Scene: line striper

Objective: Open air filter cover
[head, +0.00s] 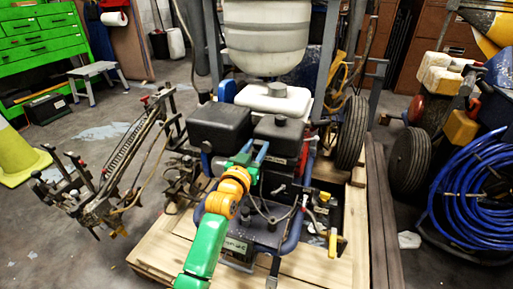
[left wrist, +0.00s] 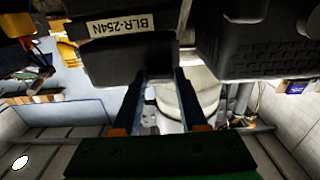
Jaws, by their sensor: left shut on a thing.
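The engine of the line striper carries two black boxes side by side. The right one (head: 278,132), against which my gripper sits, appears to be the air filter cover. In the left wrist view a black housing with a BLR-254N label (left wrist: 126,56) sits at the fingertips and seems to be this cover. My left gripper (head: 251,153) has its blue fingers at the cover's near left side. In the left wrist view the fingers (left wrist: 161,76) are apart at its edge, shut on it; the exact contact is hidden. The cover looks seated. My right gripper is not in view.
The other black box (head: 220,127) is close on the left. A white tank (head: 266,45) rises behind the engine. The striper stands on a wooden pallet (head: 163,250). A blue hose coil (head: 475,190) is at right; open floor lies left.

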